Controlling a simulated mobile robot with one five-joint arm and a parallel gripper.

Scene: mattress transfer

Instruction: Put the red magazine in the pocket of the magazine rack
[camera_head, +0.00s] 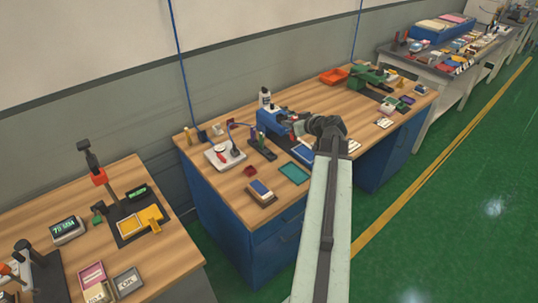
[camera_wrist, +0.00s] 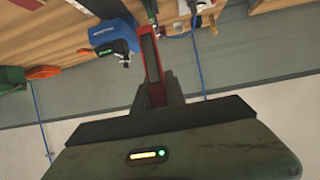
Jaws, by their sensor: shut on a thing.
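My gripper (camera_head: 300,124) is over the wooden bench, just right of a blue device, at the far end of my arm. In the wrist view my gripper (camera_wrist: 153,92) is shut on a narrow red piece with a dark middle, which I take for the red magazine (camera_wrist: 142,66), seen nearly edge-on. In the head view the magazine is not clear behind my gripper and arm. I cannot surely pick out the magazine rack or its pocket in either view.
The blue device (camera_head: 270,121) stands close to my gripper and shows in the wrist view (camera_wrist: 107,38). A teal tray (camera_head: 294,173) and a white board (camera_head: 224,155) lie nearer. An orange bin (camera_head: 333,76) and green machine (camera_head: 368,76) stand farther back.

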